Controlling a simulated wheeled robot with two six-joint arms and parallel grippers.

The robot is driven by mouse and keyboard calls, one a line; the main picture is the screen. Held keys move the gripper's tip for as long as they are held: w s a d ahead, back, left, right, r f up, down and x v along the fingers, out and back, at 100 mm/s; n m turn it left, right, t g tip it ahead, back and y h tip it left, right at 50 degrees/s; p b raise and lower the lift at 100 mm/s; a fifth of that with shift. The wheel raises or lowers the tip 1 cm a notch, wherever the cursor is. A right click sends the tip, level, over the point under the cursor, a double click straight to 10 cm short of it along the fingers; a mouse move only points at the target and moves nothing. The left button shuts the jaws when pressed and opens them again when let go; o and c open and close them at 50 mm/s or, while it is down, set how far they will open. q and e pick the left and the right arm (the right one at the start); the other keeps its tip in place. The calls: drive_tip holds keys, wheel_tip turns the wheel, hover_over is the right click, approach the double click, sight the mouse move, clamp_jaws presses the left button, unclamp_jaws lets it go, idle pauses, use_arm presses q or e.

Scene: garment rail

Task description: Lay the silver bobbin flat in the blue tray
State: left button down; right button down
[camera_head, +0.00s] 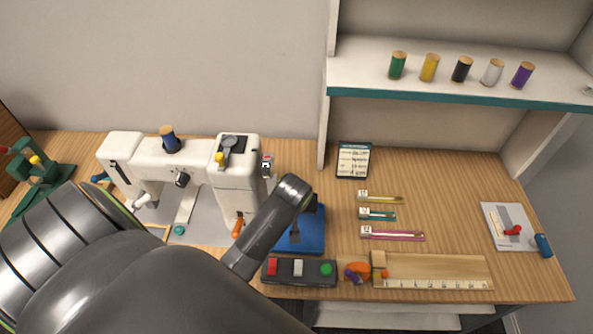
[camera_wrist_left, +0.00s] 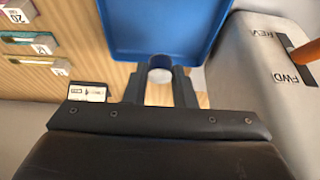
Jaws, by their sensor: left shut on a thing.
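My left gripper (camera_wrist_left: 160,74) is shut on the silver bobbin (camera_wrist_left: 159,92), which shows as a small pale grey round piece between the two dark fingers in the wrist view. The blue tray (camera_wrist_left: 165,30) is just beyond the fingertips in that view. I cannot tell whether the bobbin touches it. In the head view the blue tray (camera_head: 314,240) stands right of the sewing machine, partly covered by my left arm. The bobbin cannot be made out there. My right gripper is in neither view.
The white sewing machine (camera_head: 236,180) stands close left of the tray. A button box (camera_head: 298,271) lies in front of it. A wooden board with a ruler (camera_head: 435,268), packets (camera_head: 380,214) and a card (camera_head: 354,160) lie to the right. A shelf (camera_head: 455,94) with spools hangs above.

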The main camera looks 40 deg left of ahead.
use_arm(q)
wheel_tip(320, 180, down, 4)
drive_tip(key=shift+f, duration=0.1)
drive_tip(key=shift+d+f, duration=0.1)
drive_tip(key=shift+f, duration=0.55)
wheel_tip(320, 180, down, 2)
drive_tip(key=shift+f, duration=0.65)
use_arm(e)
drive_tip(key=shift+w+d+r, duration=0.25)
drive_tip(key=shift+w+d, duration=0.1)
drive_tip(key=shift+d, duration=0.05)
use_arm(q)
drive_tip(key=shift+f, duration=0.15)
drive_tip(key=c, duration=1.2)
unclamp_jaws()
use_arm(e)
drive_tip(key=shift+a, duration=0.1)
